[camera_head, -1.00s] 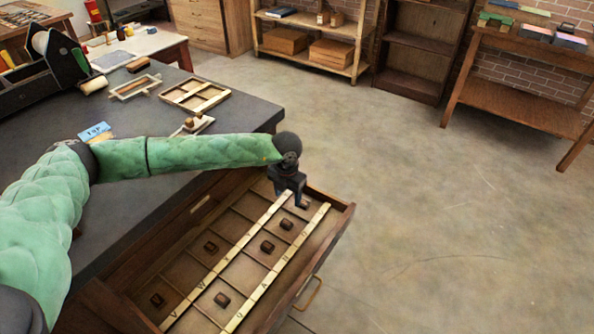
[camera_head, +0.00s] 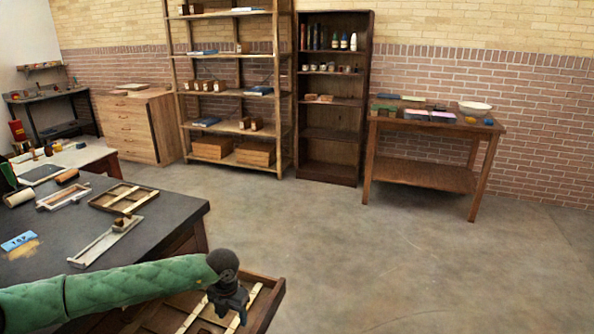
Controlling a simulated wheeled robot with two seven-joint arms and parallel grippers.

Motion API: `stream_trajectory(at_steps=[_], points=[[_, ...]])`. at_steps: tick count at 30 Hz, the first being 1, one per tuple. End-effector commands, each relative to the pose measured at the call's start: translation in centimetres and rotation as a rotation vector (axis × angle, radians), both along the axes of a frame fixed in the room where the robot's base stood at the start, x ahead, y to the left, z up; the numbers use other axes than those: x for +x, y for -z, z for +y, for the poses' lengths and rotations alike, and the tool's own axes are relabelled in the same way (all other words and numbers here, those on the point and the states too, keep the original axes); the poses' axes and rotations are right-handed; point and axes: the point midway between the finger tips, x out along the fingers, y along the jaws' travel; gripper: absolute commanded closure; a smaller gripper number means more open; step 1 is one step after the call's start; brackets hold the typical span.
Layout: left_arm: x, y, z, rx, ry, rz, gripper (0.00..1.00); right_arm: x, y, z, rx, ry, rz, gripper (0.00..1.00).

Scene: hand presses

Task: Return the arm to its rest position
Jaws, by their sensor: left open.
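My left arm, in a green quilted sleeve, comes in from the lower left of the head view. My left gripper (camera_head: 229,312) is at its end, over the open wooden drawer (camera_head: 270,300) at the bottom of the picture. It points down and is open. I see nothing held in it, though its fingertips are small and dark against the drawer. The drawer has compartments with pale lettered strips, partly cut off by the picture's lower edge. My right gripper is not in view.
Shelves (camera_head: 237,90) and a side table (camera_head: 436,125) stand along the back wall. The floor at right is clear.

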Motion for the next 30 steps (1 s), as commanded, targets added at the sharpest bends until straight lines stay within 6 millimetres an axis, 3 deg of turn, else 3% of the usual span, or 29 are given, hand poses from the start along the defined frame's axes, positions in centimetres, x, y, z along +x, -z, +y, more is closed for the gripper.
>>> stream_trajectory(at_steps=[11,18,24,30], points=[[-3.1,0.8,-7.7,-0.255,0.037,0.046,0.43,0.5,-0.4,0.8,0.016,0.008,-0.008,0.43],[-6.6,0.0,-15.7,-0.546,0.041,0.095,0.43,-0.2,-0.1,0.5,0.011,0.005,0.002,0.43],[-10.2,-3.6,-24.4,-0.936,-0.027,0.146,0.43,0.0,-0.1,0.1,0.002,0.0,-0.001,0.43],[-11.8,-8.9,-29.8,-1.312,-0.185,0.175,0.43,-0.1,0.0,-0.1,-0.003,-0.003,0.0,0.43]])
